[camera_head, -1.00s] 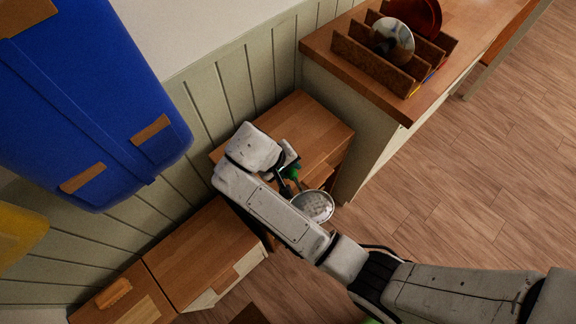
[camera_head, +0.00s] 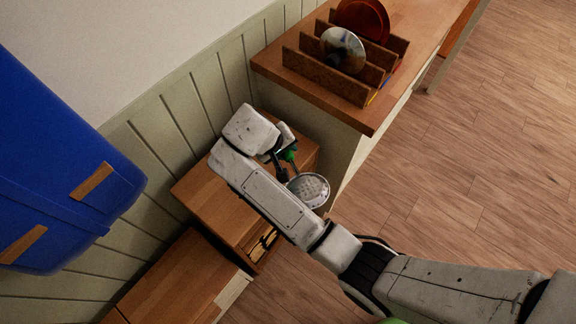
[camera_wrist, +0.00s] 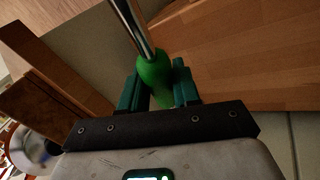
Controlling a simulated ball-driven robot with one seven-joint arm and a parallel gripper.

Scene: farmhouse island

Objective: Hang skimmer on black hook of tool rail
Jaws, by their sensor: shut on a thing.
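The skimmer has a round, perforated metal head (camera_head: 308,190) and a green handle (camera_head: 290,155). My gripper (camera_wrist: 158,88) is shut on the green handle, with a dark green finger on each side of it. In the wrist view the metal shaft (camera_wrist: 132,25) runs up and out of the picture from the handle. In the head view the skimmer hangs out beside my forearm, above the low wooden cabinet and floor. My arm partly hides the gripper there. No black hook or tool rail can be made out in these frames.
A wooden rack (camera_head: 330,77) holding a metal disc and red-brown plates stands on the counter (camera_head: 281,68) at the top. A low wooden cabinet (camera_head: 205,190) stands under my arm by the panelled wall. A blue object (camera_head: 55,160) fills the left. Open floor (camera_head: 460,180) lies right.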

